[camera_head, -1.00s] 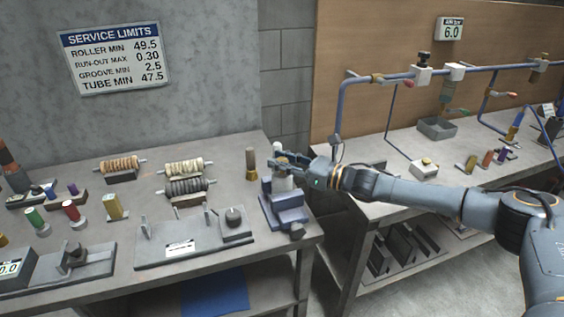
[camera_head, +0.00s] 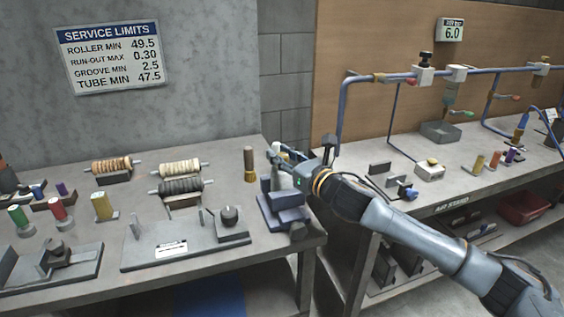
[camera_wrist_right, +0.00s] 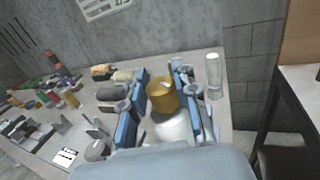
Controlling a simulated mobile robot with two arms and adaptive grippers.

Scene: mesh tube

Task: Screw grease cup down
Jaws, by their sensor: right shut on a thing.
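My right gripper (camera_head: 277,154) is over the blue vise-like block (camera_head: 285,212) at the right end of the left bench. In the right wrist view its two blue-padded fingers (camera_wrist_right: 160,92) stand on either side of a brass grease cup (camera_wrist_right: 163,95), and they are shut on it. A grey metal surface shows just below the cup in that view. In the head view the gripper hides most of the cup, so I cannot tell how far down it sits. My left gripper is not in view.
A clear cylinder (camera_wrist_right: 213,75) stands close by in the wrist view. A grey fixture plate (camera_head: 180,245) and rollers (camera_head: 181,168) lie left. A second bench with blue piping (camera_head: 400,79) is right.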

